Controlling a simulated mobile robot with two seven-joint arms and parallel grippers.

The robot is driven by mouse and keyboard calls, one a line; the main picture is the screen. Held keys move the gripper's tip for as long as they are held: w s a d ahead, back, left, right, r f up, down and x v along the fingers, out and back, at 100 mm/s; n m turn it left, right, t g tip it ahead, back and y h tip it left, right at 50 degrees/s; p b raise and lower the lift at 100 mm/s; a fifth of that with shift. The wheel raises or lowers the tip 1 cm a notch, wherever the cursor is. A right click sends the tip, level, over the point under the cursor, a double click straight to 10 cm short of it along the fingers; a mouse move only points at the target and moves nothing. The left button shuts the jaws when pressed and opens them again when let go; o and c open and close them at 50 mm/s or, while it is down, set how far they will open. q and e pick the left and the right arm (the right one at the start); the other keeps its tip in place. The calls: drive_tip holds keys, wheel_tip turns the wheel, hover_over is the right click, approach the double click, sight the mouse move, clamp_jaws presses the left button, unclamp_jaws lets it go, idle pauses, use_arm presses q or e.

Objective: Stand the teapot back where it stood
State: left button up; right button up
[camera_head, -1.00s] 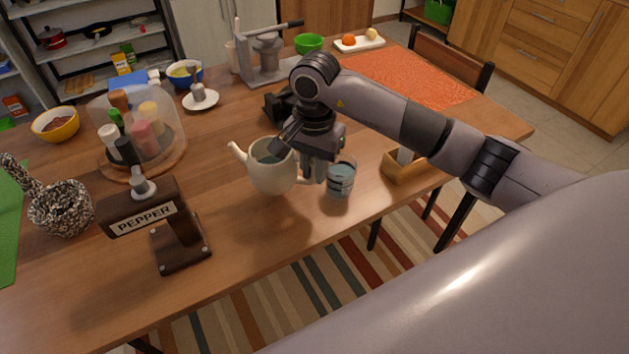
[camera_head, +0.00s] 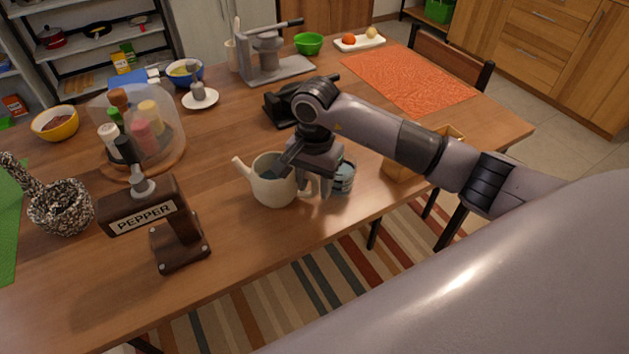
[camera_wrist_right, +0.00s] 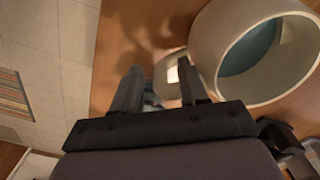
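The cream teapot (camera_head: 270,190) stands upright on the wooden table, its spout to the left. Dark blue-grey liquid shows inside it. Its rim and body also show at the upper right of the right wrist view (camera_wrist_right: 205,48). My right gripper (camera_head: 316,192) is at the handle side of the teapot. In the right wrist view its fingers (camera_wrist_right: 160,80) are spread, with the pale handle between them and a gap beside the left finger. Part of the handle is hidden by the right finger. My left gripper is not in view.
A glass of bluish liquid (camera_head: 343,178) stands just right of and behind my right gripper. The pepper dispenser (camera_head: 180,240) stands at the front left. A wooden box (camera_head: 400,168) is to the right. Bare table lies in front of the teapot.

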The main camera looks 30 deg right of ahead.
drive_tip(key=shift+r, duration=0.15)
drive_tip(key=shift+r, duration=0.35)
wheel_tip(320, 180, up, 11)
drive_tip(key=shift+r, duration=0.15)
idle(0.4)
